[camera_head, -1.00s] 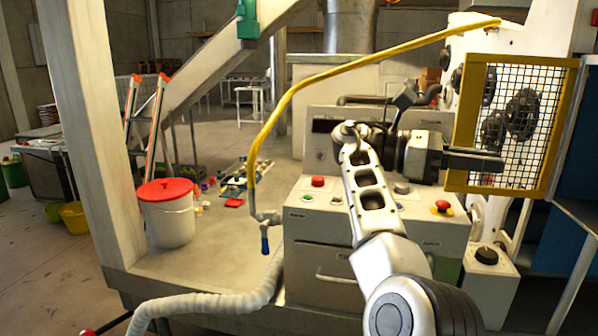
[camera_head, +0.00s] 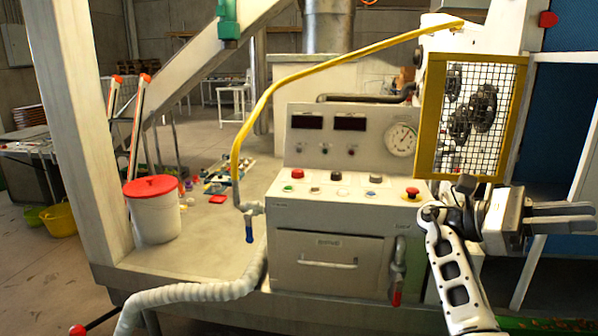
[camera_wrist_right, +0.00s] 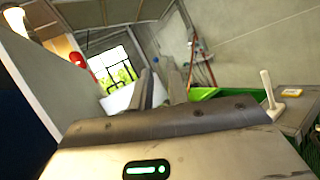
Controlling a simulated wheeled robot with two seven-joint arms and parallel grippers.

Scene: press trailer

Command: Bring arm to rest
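My right gripper (camera_head: 592,218) is at the right edge of the head view, its fingers pointing right. It is to the right of the press's control panel and below the yellow-framed mesh guard, clear of both in the picture. In the right wrist view its two fingers (camera_wrist_right: 161,88) stand apart with a narrow gap and nothing held between them. My right arm (camera_head: 452,268) rises from the bottom right of the head view. My left arm and gripper are out of view.
The control panel (camera_head: 345,192) has several buttons, a gauge (camera_head: 401,139) and a drawer front below. The mesh guard (camera_head: 473,118) stands at its right. A white bucket with red lid (camera_head: 152,187) and a ribbed hose (camera_head: 195,292) are at left. A green bin (camera_wrist_right: 205,93) shows in the wrist view.

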